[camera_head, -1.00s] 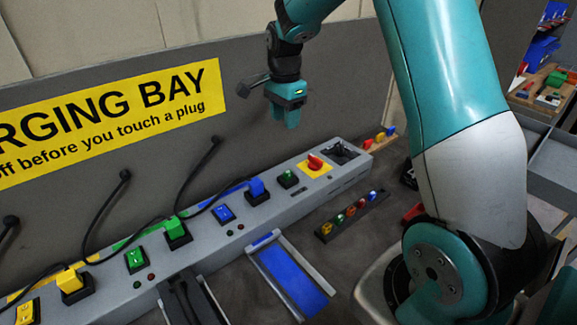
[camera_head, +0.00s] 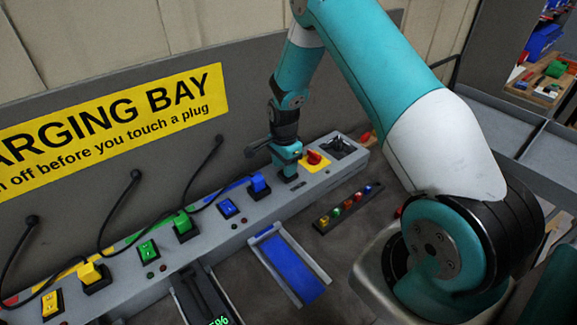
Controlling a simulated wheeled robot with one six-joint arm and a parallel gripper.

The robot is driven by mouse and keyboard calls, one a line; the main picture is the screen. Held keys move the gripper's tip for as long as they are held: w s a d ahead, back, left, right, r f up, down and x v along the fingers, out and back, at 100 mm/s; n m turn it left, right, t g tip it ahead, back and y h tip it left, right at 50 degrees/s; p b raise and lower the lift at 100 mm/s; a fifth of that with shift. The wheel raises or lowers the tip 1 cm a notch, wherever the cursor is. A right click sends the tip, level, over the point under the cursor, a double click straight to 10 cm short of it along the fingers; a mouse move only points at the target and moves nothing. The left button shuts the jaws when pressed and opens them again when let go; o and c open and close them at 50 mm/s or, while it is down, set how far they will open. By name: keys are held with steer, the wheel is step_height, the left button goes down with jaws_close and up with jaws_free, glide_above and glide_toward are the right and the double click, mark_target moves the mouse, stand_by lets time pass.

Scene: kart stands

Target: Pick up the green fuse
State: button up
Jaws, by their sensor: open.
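My gripper (camera_head: 287,168) is open and points down over the grey charging strip (camera_head: 213,246), just left of the red knob. Its fingers are over a black socket (camera_head: 292,179); the small green piece in that socket is hidden now, and I cannot tell whether the fingers are around it. On the dark rack (camera_head: 349,211) in front of the strip stands a row of small coloured fuses, with a green one (camera_head: 336,211) second from the left. My gripper is apart from that rack.
A red knob on a yellow plate (camera_head: 316,161) is close right of my gripper. A blue plug (camera_head: 259,186), a green plug (camera_head: 184,225) and a yellow plug (camera_head: 91,277) with black cables stand to the left. A blue tray (camera_head: 290,267) lies in front.

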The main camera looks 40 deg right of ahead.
steer(key=shift+f, duration=0.8)
jaws_close()
